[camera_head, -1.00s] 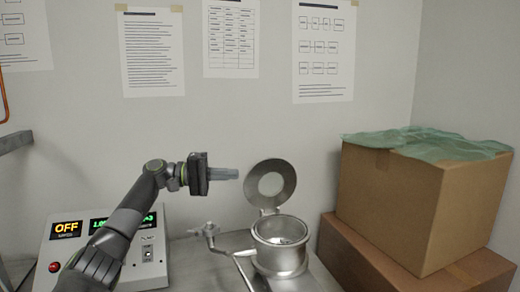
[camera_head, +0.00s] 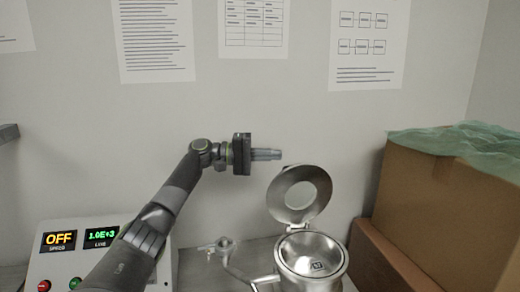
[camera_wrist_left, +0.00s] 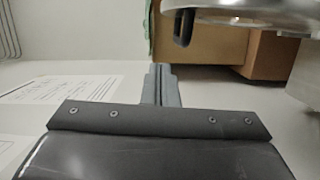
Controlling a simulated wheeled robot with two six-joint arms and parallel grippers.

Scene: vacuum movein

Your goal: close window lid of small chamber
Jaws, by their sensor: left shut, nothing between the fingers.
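The small chamber (camera_head: 313,262) is a round metal pot at the lower right of middle in the head view. Its window lid (camera_head: 279,199), a metal ring with a round opening, stands raised and tilted back on a hinge behind the chamber. My left gripper (camera_head: 268,154) is shut and empty, pointing right, just above and left of the lid and apart from it. In the left wrist view the closed fingers (camera_wrist_left: 161,86) show in the middle, and a metal rim (camera_wrist_left: 250,14) shows at the top right. My right gripper is out of view.
Cardboard boxes (camera_head: 425,215) with a green sheet on top stand to the right. A control box (camera_head: 62,262) reading OFF is at the lower left. A metal pipe with a valve (camera_head: 222,246) extends left of the chamber. Papers hang on the back wall.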

